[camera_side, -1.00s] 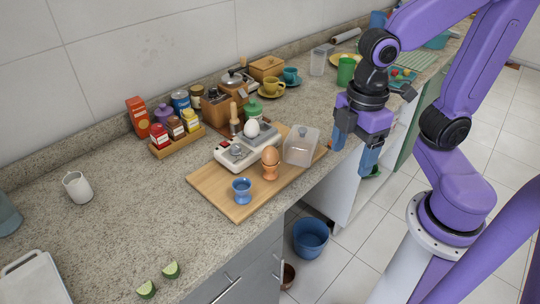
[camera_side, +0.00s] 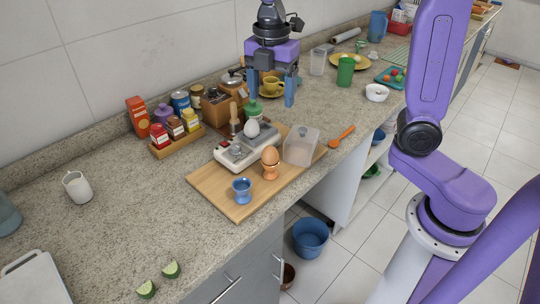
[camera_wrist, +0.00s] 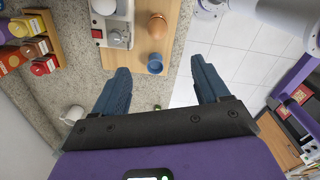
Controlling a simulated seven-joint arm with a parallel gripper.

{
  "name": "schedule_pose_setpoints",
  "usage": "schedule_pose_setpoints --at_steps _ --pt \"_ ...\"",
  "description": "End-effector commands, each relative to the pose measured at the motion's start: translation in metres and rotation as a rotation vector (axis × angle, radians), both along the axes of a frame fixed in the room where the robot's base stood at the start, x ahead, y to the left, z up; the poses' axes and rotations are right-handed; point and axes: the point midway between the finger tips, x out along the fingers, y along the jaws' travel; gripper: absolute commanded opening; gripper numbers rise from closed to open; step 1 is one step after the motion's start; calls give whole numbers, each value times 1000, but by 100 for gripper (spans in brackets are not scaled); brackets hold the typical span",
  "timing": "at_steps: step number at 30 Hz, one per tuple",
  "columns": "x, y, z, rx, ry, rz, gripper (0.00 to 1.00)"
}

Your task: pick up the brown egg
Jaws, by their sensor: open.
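The brown egg (camera_side: 270,155) sits upright in an orange-brown egg cup (camera_side: 270,172) on the wooden board (camera_side: 230,207). In the wrist view the brown egg (camera_wrist: 157,22) is near the top, beyond the fingertips. A white egg (camera_side: 252,129) rests on the grey-white device (camera_side: 233,154) behind it. A blue egg cup (camera_side: 241,190) stands empty at the front of the board. My gripper (camera_side: 270,100) is open and empty, fingers pointing down, above and behind the board in the side view. It is well apart from the brown egg. In the wrist view its fingers (camera_wrist: 160,75) are spread wide.
A clear plastic container (camera_side: 301,146) stands right of the brown egg. A spice rack (camera_side: 176,142), wooden grinder (camera_side: 216,107) and yellow cup (camera_side: 272,86) stand near the wall. An orange spoon (camera_side: 342,136) lies right of the board.

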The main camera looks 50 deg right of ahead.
Motion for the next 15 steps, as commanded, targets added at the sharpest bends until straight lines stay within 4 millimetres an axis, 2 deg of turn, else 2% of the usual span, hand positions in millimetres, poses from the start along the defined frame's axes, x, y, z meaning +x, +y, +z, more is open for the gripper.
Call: schedule_pose_setpoints --at_steps 5,15 --pt "-1 -1 -25 -3 6 1 75" --pt "0 -1 -89 -3 6 0 75"
